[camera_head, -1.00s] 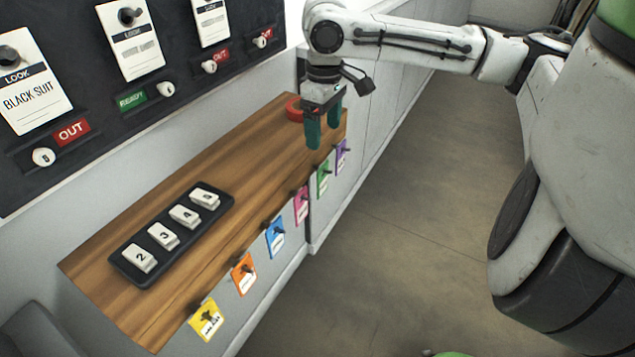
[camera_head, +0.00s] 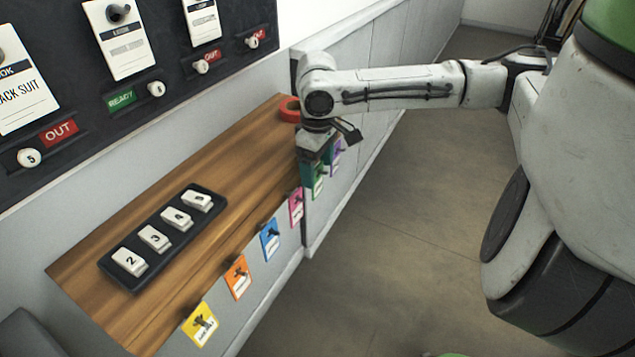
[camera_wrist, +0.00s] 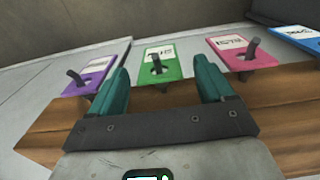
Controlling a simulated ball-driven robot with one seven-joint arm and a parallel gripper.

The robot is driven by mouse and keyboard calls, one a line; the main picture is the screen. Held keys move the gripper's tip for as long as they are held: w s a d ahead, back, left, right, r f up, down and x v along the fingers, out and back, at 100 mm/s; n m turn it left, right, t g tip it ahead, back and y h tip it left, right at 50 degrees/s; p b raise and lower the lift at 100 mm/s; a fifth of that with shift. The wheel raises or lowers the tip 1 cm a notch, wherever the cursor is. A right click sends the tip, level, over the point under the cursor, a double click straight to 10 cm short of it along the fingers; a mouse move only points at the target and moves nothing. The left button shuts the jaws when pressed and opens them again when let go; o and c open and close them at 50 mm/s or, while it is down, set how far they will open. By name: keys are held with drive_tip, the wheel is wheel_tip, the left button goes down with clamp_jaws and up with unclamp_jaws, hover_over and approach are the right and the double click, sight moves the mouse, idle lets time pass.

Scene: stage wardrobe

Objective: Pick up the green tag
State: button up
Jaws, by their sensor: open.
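The green tag (camera_wrist: 158,64) hangs on a dark peg on the counter's front face. In the wrist view it lies between and beyond the two teal fingertips of my gripper (camera_wrist: 163,82), with a gap on each side. In the head view the tag (camera_head: 318,186) shows just below my gripper (camera_head: 316,170), partly hidden by it. My gripper is open and empty. Whether a finger touches the tag cannot be told.
A purple tag (camera_wrist: 90,76) and a pink tag (camera_wrist: 240,55) hang on either side. Blue (camera_head: 270,240), orange (camera_head: 238,277) and yellow (camera_head: 200,324) tags hang further along. A black tray (camera_head: 113,273) of numbered blocks and a red ring (camera_head: 287,107) lie on the wooden counter (camera_head: 215,165).

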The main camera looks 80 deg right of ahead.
drive_tip(key=c, duration=1.4)
drive_tip(key=shift+r+p, duration=0.3)
drive_tip(key=shift+p, duration=0.1)
